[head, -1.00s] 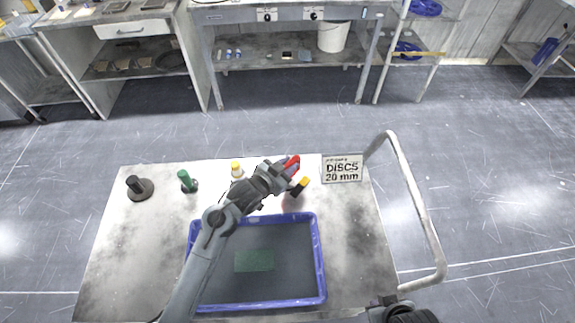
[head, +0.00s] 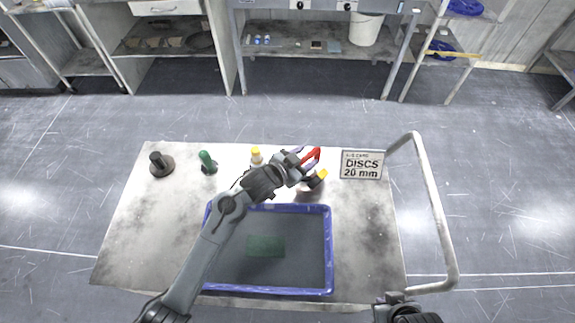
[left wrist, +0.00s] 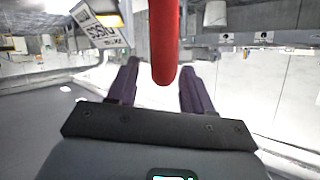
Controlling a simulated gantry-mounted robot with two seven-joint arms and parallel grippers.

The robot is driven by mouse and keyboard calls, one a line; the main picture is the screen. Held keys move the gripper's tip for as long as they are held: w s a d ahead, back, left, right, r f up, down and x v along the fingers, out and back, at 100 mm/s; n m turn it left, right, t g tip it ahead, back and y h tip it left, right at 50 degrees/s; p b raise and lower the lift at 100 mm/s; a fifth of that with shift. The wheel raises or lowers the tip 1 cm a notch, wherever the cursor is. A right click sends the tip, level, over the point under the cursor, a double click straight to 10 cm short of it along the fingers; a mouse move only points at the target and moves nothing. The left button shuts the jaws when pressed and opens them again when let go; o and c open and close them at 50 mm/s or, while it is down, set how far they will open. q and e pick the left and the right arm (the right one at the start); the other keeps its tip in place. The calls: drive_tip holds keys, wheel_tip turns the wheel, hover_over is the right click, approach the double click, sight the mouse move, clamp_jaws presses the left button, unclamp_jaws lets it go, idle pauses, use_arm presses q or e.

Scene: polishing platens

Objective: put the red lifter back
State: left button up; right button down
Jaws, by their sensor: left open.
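The red lifter (head: 313,156) is at the back of the cart top, left of the DISCS 20 mm sign. My left gripper (head: 303,157) is at it, open. In the left wrist view the red lifter (left wrist: 164,45) runs down from the top edge between the spread fingers of my left gripper (left wrist: 160,88), with a gap to each finger. Its lower end and whatever it rests on are hidden in the head view. My right gripper (head: 402,308) shows only in part at the bottom edge; its jaws are unclear.
A yellow-topped dark tool (head: 316,179) stands just below the lifter. A pale yellow-topped bottle (head: 256,157), a green tool (head: 207,162) and a black knobbed disc (head: 161,164) line the back. The blue tray (head: 329,250) lies in front. The sign (head: 362,164) stands right.

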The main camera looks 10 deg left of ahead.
use_arm(q)
drive_tip(key=p+v, duration=0.1)
drive_tip(key=v, duration=0.9)
drive_tip(key=shift+p, duration=0.35)
